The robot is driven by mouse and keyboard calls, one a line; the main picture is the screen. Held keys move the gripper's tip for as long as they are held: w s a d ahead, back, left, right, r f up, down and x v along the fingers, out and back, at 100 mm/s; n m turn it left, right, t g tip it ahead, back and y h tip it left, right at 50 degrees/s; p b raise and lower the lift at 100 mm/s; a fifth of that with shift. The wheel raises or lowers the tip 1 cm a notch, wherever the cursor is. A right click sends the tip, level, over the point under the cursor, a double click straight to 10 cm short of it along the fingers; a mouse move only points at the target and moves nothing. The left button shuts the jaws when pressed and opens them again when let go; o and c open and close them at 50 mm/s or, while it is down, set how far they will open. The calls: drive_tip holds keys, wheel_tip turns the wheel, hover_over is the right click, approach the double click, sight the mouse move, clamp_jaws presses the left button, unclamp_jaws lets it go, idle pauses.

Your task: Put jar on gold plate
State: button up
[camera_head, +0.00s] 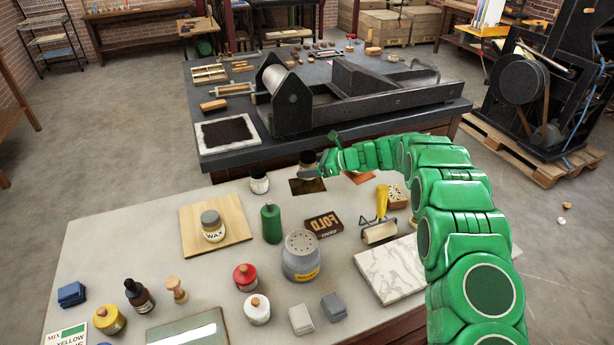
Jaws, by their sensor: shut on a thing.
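My gripper (319,165) is at the far edge of the pale table, shut on a small dark-topped jar (308,159). Its fingers and the jar's lower part are small and hard to make out. The jar appears upright, just above or on the far side of a brownish square plate (307,187) lying flat on the table. I cannot tell whether they touch. I cannot tell for certain which of the two is the gold plate.
The dark press bed (430,108) rises behind the table.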

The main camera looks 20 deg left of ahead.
drive_tip(key=shift+w+a+f, duration=0.3)
drive_tip(key=shift+w+f, duration=0.15)
drive_tip(key=shift+f, duration=0.15)
drive_tip(key=shift+w+a+f, duration=0.25)
drive_tip(key=shift+w+f, duration=0.15)
drive_tip(key=shift+f, duration=0.15)
drive_tip(key=shift+f, duration=0.1)
drive_tip(key=shift+w+a+f, duration=0.1)
drive_tip(key=shift+w+f, duration=0.05)
drive_tip(key=shift+f, duration=1.55)
drive_tip(key=shift+f, duration=0.1)
drive_tip(key=o, duration=1.2)
